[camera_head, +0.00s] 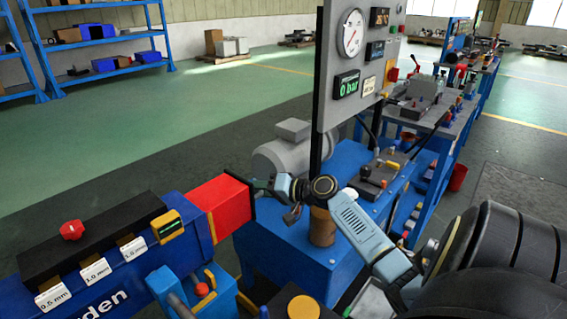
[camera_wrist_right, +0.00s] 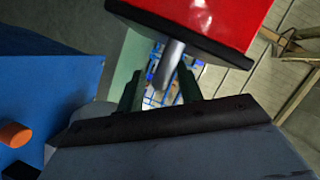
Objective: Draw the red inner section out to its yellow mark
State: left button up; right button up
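The red inner section (camera_head: 222,203) sticks out of the end of the blue outer boom (camera_head: 140,240) in the head view. A thin yellow line (camera_head: 212,228) shows on its side near the blue end. Its dark-edged end plate also shows in the right wrist view, at the top, with the red body (camera_wrist_right: 215,22) behind it. A grey rod (camera_wrist_right: 170,65) projects from that plate. My right gripper (camera_head: 264,185) is at the plate. In the wrist view its fingers (camera_wrist_right: 160,92) stand apart on either side of the rod, with a gap visible. My left gripper is not in view.
A blue cabinet (camera_head: 285,255) with a grey motor (camera_head: 290,150) and a gauge panel (camera_head: 340,60) reading 0 bar stands close to my right arm. Gauge blocks marked in mm hang on the boom. Open floor (camera_head: 130,130) lies behind the boom.

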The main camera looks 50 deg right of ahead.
jog(key=f+v, duration=0.1)
jog(key=v, duration=1)
jog(key=shift+d+p, duration=0.25)
jog(key=shift+p, duration=0.1)
jog(key=shift+s, duration=0.15)
